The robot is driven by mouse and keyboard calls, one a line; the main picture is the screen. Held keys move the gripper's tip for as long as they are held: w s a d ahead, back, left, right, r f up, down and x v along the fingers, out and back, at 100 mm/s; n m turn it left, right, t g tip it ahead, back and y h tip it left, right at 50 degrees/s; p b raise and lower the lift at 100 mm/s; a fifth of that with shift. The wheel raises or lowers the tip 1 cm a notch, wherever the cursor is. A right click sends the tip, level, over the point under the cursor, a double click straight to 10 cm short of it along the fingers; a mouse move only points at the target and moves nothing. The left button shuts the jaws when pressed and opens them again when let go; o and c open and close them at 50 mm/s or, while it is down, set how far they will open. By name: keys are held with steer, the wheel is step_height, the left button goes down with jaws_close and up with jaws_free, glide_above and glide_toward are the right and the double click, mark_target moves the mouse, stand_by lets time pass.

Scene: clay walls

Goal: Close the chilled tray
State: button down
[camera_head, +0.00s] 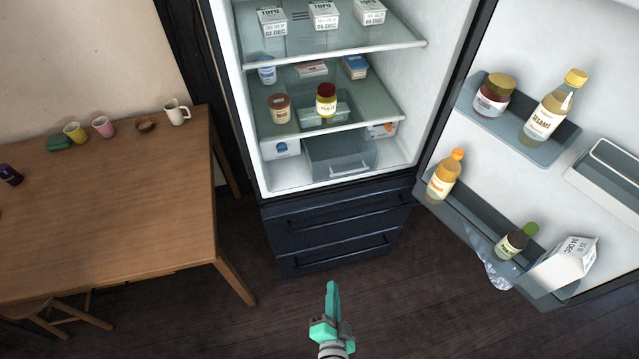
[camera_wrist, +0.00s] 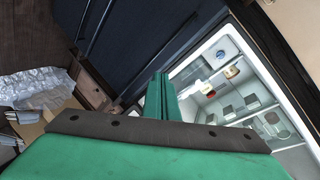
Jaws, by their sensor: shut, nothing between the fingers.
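The chilled tray (camera_head: 345,164) is a clear grey drawer with a handle at its front, low in the open fridge (camera_head: 415,110). It sits under the lowest glass shelf, between two white panels, and its front stands out forward of them, so it looks partly pulled out. My gripper (camera_head: 332,292) is shut and empty, in front of the fridge and well apart from the tray. Its green fingers (camera_wrist: 161,98) are together in the wrist view, with the fridge interior (camera_wrist: 225,85) to their right. I cannot clearly make out the tray there.
The fridge door (camera_head: 540,60) stands wide open at the right, its racks holding bottles and a carton (camera_head: 567,263). Dark lower drawers (camera_head: 340,225) are shut. A wooden table (camera_head: 110,210) with cups is at the left. The floor before the fridge is clear.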

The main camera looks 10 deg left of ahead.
steer(key=w+a+r+m+t+y, duration=0.1)
steer(key=w+m+y, duration=0.15)
steer(key=w, duration=0.85)
steer(key=m+t+y, duration=0.1)
steer(key=m+y, duration=0.1)
steer(key=y, duration=0.1)
glide_toward(317, 175)
steer(key=x, duration=0.6)
steer(key=shift+w+a, duration=0.1)
steer(key=shift+w, duration=0.1)
